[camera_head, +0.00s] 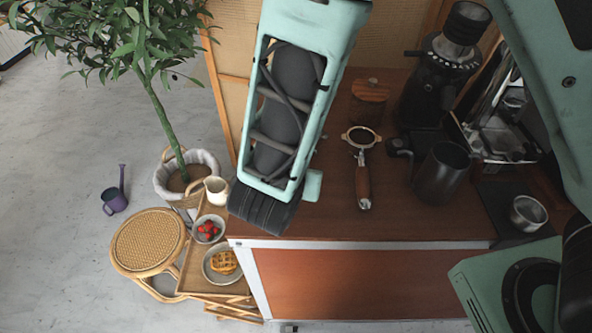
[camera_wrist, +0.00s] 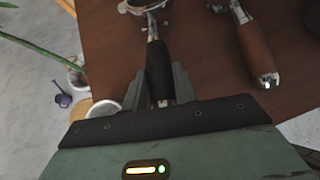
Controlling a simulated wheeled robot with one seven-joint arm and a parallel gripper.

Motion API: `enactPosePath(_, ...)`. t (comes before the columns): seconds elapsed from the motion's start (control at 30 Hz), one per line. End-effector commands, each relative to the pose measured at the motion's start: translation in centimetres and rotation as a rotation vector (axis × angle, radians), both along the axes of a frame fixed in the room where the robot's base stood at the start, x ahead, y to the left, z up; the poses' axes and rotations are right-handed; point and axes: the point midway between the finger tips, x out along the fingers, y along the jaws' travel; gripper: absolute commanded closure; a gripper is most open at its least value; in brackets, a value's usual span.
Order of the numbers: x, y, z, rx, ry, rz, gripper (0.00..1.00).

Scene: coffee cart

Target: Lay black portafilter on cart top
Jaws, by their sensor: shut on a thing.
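The black portafilter shows in the wrist view, its black handle (camera_wrist: 158,72) pointing toward me and its metal head cut off by the top edge. My gripper (camera_wrist: 160,86) is shut on that handle, one grey finger on each side. The brown cart top (camera_wrist: 112,52) lies beneath it. I cannot tell whether the portafilter touches the surface. In the head view my arm covers the gripper and the black portafilter, over the left part of the cart top (camera_head: 330,210).
A wooden-handled portafilter (camera_head: 363,185) lies on the cart top to the right. Right of it stand a dark pitcher (camera_head: 440,174), a black grinder (camera_head: 440,75) and a metal bowl (camera_head: 528,213). A round wooden jar (camera_head: 370,98) stands behind. A tray stand with plates is below left.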

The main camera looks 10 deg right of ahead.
Motion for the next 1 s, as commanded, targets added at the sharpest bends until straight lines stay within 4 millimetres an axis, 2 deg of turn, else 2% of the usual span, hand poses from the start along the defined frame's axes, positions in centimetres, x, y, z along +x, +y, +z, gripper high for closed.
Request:
enactPosePath(0.27, 0.05, 0.01, 0.08, 0.000, -0.003, -0.001, 1.00)
enactPosePath(0.3, 0.05, 0.01, 0.08, 0.000, -0.003, -0.001, 0.61)
enactPosePath(0.37, 0.04, 0.02, 0.07, 0.000, -0.002, -0.001, 0.47)
enactPosePath(0.87, -0.02, 0.00, -0.05, 0.000, 0.000, 0.000, 0.47)
enactPosePath(0.9, -0.02, 0.01, -0.04, 0.000, 0.000, 0.000, 0.38)
enactPosePath(1.0, -0.02, 0.01, -0.04, 0.000, 0.000, 0.000, 0.38)
